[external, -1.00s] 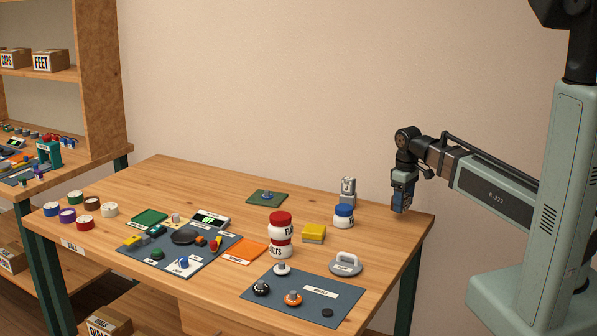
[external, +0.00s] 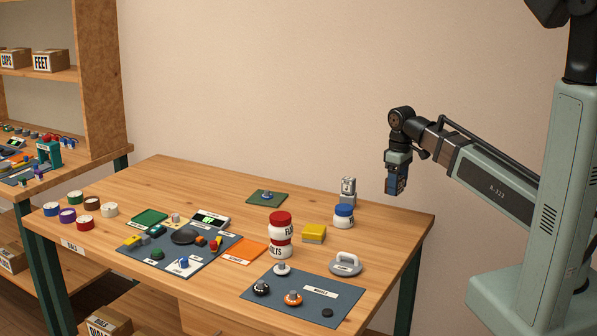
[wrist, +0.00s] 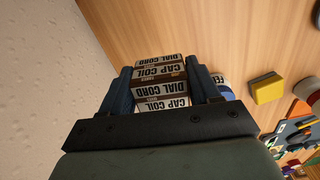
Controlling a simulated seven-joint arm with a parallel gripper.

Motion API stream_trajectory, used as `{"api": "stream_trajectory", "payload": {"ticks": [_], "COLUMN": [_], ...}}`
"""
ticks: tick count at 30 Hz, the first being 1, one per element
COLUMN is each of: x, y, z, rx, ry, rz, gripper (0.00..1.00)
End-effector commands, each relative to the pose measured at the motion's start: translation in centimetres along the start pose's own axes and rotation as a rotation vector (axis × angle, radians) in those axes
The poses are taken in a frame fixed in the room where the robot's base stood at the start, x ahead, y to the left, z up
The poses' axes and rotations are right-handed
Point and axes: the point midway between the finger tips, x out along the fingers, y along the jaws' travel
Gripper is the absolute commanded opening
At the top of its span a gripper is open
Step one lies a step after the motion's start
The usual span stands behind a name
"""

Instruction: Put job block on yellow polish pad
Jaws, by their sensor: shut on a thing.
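The job block (wrist: 160,84), a banded brown and white block with printed labels such as "CAP COIL" and "DIAL CORD", sits between the two blue fingers of my gripper (wrist: 162,72). My gripper (external: 397,188) is shut on it and hangs above the table's back right corner, fingers down. The block is hard to make out there. The yellow polish pad (external: 313,234) lies on the table, lower and to the left of the gripper. It also shows in the wrist view (wrist: 268,88), right of the gripper, with nothing on it.
A blue-lidded jar (external: 343,216) and a grey metal piece (external: 348,190) stand between gripper and pad. Red-lidded jars (external: 280,235) stand just left of the pad, and a grey handled piece (external: 345,264) lies in front. The table's back left is mostly clear.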

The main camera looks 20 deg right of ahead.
Motion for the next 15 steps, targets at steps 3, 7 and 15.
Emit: {"api": "stream_trajectory", "payload": {"ticks": [3, 7, 15], "x": [-0.1, -0.4, -1.2], "y": [-3.2, -6.5, -13.8], "z": [-1.1, -2.5, -6.0], "rx": [-0.060, -0.122, -0.250], "ry": [0.001, 0.003, 0.006], "rz": [0.000, 0.001, 0.001], "gripper": [0.30, 0.30, 0.30]}}
